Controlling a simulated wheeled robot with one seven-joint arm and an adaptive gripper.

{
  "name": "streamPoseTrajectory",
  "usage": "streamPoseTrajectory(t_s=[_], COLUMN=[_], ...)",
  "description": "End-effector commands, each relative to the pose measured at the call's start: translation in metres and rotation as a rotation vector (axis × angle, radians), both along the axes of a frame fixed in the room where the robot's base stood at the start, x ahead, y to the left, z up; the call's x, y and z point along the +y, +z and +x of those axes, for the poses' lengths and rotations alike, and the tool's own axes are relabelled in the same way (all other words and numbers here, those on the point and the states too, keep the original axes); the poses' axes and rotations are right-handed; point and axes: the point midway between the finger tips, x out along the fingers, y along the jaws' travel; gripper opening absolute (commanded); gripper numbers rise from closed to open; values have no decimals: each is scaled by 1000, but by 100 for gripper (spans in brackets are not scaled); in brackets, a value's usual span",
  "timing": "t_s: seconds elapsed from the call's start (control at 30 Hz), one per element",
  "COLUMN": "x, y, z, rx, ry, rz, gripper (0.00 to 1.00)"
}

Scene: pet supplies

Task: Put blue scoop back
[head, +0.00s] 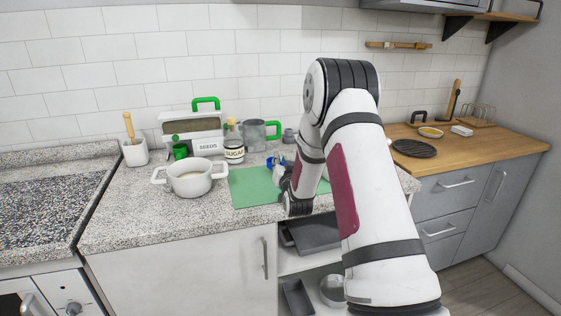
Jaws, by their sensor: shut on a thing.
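The blue scoop (275,162) shows as a small blue patch at the back edge of the green mat (252,192), on the speckled counter. My gripper (280,168) is right at it, shut on it. My arm hides most of the gripper and part of the scoop, so I cannot tell whether the scoop touches the mat. A seeds container (194,127) with a green handle stands behind and to the left. A grey vessel (254,135) with a green handle stands just behind the mat.
A sugar jar (234,152), a green item (180,151) and a white two-handled pot (190,181) stand left of the mat. A white crock (134,152) is farther left. The counter's front left is clear. An open shelf with dark trays (312,234) lies below.

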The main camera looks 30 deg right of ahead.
Motion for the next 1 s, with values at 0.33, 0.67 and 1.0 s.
streamPoseTrajectory(t_s=[0.33, 0.67, 1.0], x=[0, 0, 16], y=[-4, -1, 8], z=[0, 0, -40], rx=[1, 1, 5], ry=[0, 0, 0], rz=[0, 0, 2], gripper=[37, 37, 37])
